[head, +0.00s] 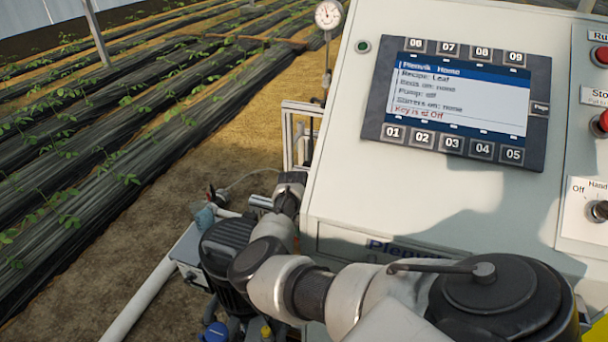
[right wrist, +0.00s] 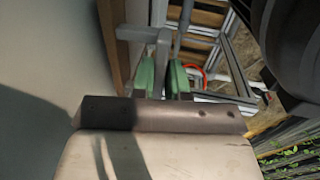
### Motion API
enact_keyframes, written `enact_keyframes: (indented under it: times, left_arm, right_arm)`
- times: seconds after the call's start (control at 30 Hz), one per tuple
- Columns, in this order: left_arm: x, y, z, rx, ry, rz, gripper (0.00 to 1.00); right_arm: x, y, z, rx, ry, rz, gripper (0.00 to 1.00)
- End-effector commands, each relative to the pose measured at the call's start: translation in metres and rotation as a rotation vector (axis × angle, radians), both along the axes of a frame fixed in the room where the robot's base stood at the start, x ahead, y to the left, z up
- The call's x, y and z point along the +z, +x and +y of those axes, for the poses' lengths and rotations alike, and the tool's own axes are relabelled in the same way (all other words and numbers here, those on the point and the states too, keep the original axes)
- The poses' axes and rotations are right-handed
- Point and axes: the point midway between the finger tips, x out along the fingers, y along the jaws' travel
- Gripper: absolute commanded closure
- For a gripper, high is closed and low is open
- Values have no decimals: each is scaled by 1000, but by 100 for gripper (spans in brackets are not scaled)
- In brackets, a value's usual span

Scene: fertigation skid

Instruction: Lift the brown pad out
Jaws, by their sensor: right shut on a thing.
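A brown upright strip (right wrist: 112,45), which looks like the edge of the brown pad, stands beside a pale wall in the right wrist view. A grey handle (right wrist: 163,48) joins it by a short bar. My right gripper (right wrist: 161,76) has green fingers, one on each side of the handle, and is shut on it. Most of the pad's face is hidden. In the head view my right arm reaches left across the cabinet front to its left side; the fingers cannot be made out there. My left gripper is not in view.
The pale control cabinet (head: 340,130) carries a screen (head: 458,98) and red buttons at right. A gauge (head: 328,16) and metal frame stand at its left edge. Planted rows fill the far left.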

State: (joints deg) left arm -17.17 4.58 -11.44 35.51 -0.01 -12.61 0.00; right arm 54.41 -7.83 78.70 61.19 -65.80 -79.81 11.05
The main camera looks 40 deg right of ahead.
Motion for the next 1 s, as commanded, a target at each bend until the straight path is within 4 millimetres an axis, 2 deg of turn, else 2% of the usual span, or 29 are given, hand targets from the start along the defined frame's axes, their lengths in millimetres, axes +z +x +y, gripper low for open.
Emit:
enact_keyframes:
  times: [0.03,0.43,1.0]
  left_arm:
    - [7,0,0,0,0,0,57]
    - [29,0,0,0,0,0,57]
    - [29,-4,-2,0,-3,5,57]
  right_arm:
    - [7,-2,-2,-2,-4,6,100]
    - [29,-2,-2,-1,-5,7,100]
    - [30,-1,-1,-1,-4,5,100]
